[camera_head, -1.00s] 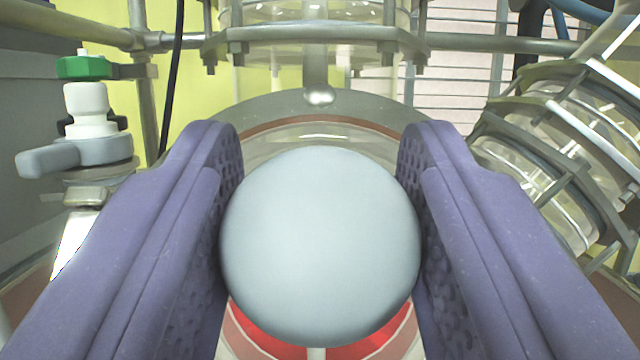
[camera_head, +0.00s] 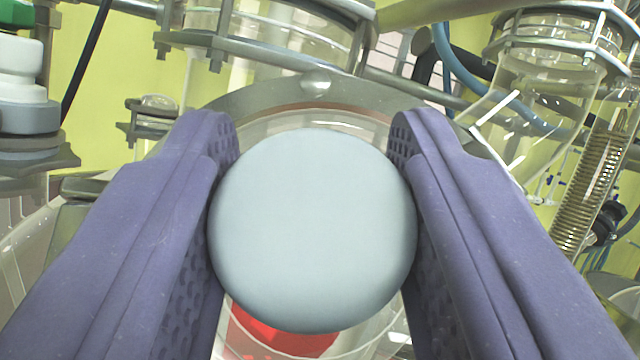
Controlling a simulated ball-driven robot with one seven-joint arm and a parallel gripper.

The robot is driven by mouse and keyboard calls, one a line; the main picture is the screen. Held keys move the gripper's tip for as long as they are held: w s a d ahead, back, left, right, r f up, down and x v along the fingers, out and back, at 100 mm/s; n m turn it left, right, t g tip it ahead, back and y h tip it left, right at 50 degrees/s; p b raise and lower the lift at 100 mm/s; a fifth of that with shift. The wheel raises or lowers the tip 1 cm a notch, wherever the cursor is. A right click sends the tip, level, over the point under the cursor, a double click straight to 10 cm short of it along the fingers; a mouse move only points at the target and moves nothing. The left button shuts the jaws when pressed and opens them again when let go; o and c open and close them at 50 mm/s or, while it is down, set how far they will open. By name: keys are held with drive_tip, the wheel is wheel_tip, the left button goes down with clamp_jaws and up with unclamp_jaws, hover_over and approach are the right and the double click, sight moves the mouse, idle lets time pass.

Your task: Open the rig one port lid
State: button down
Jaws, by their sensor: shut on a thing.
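A round pale grey-blue knob (camera_head: 312,230) fills the middle of the view. My gripper (camera_head: 312,225) is shut on it, with one purple finger touching each side. Behind and below the knob is a clear glass port lid (camera_head: 270,125), seen only in part. A grey metal ring (camera_head: 240,100) with a reddish-brown inner edge curves around its far side. Something red (camera_head: 285,340) shows under the glass below the knob. The knob and fingers hide the middle of the lid, and I cannot tell whether the lid is off its seat.
A flanged glass vessel (camera_head: 275,45) with metal bolts stands behind the ring. At the upper left is a valve with a grey and white body (camera_head: 25,100). At the right are glass piping (camera_head: 540,85), a metal coil (camera_head: 590,190) and a blue hose (camera_head: 455,65).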

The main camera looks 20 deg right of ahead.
drive_tip(key=a+n+h+p, duration=0.4)
drive_tip(key=a+h+p, duration=0.4)
drive_tip(key=a+h, duration=0.6)
drive_tip(key=shift+a+f+n+g+h+p, duration=0.25)
drive_tip(key=shift+a+n+g+h+p, duration=0.15)
drive_tip(key=shift+a, duration=0.5)
drive_tip(key=c, duration=1)
unclamp_jaws()
drive_tip(key=o, duration=0.3)
drive_tip(key=shift+a, duration=0.1)
drive_tip(key=shift+o, duration=0.3)
drive_tip(key=shift+f, duration=0.15)
